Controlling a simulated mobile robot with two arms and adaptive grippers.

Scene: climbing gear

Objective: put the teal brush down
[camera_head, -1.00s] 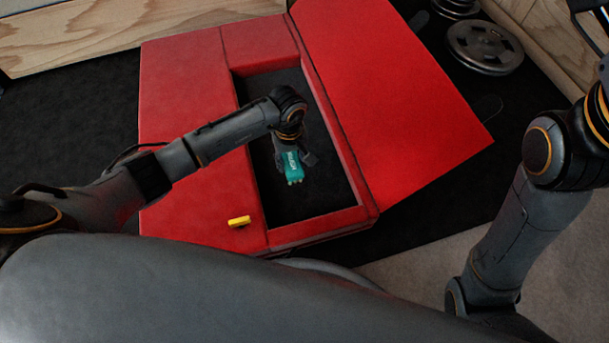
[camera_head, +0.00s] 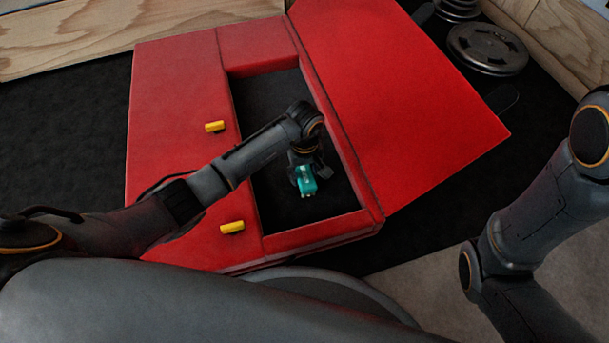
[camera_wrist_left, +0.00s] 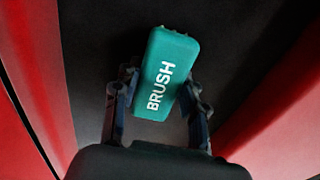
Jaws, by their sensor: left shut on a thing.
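The teal brush (camera_head: 305,180) is in my left gripper (camera_head: 303,172), inside the opening of the red box (camera_head: 172,85). In the left wrist view, the teal brush (camera_wrist_left: 169,70), with "BRUSH" in white letters, sits between the two fingers of my left gripper (camera_wrist_left: 158,95), which is shut on it. The brush is over the dark floor of the box; I cannot tell whether it touches that floor. My right arm shows at the right of the head view, but its gripper is not in view.
The red lid (camera_head: 400,95) lies open to the right of the opening. Two yellow pieces, one farther (camera_head: 215,126) and one nearer (camera_head: 232,227), are on the box's left part. Weight plates (camera_head: 487,48) lie at the back right. The dark floor (camera_head: 275,120) inside the box looks clear.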

